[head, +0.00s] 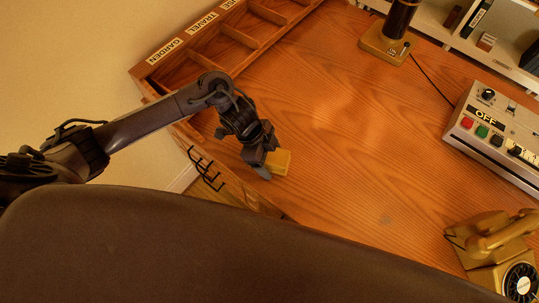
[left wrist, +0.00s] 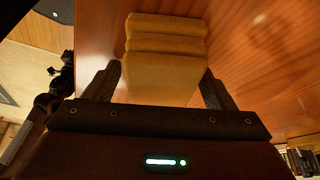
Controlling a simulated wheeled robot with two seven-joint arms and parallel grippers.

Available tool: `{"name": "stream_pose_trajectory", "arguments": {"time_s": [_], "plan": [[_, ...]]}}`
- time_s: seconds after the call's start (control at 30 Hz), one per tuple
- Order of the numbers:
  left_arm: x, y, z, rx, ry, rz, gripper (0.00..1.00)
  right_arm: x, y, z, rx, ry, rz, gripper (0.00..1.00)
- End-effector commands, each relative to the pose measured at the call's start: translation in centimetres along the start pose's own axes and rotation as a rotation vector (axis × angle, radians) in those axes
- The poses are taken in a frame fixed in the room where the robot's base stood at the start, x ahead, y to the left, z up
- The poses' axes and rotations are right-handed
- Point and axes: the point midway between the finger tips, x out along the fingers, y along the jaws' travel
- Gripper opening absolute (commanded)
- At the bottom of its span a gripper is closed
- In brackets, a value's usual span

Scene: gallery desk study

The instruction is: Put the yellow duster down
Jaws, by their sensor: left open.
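The yellow duster (head: 279,161) is a small folded block at the left front part of the wooden desk (head: 340,120). My left gripper (head: 266,160) is right at it, coming in from the left. In the left wrist view the duster (left wrist: 163,55) stands between the two fingers of the left gripper (left wrist: 165,85). The fingers are spread, with a narrow gap visible beside the duster. It appears to rest on the desk, but its underside is hidden. My right gripper is in neither view.
A wooden tray with labelled compartments (head: 217,35) lies along the back left. A switch box marked OFF (head: 495,130) and a rotary telephone (head: 495,245) stand at the right. A lamp base (head: 385,45) stands at the back. The desk's middle is clear.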

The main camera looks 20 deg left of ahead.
Motion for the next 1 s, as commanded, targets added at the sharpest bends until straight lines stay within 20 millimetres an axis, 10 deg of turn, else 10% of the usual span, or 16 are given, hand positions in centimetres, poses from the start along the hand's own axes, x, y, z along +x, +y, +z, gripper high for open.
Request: {"name": "stream_pose_trajectory", "arguments": {"time_s": [0.6, 1.0], "plan": [[-10.7, -0.1, 0.0, 0.003, -0.003, -0.005, 0.78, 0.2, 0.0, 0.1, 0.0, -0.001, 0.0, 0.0], [-12.2, 0.0, -0.1, 0.0, 0.0, -0.001, 0.78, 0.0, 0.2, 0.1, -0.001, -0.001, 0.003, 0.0]]}}
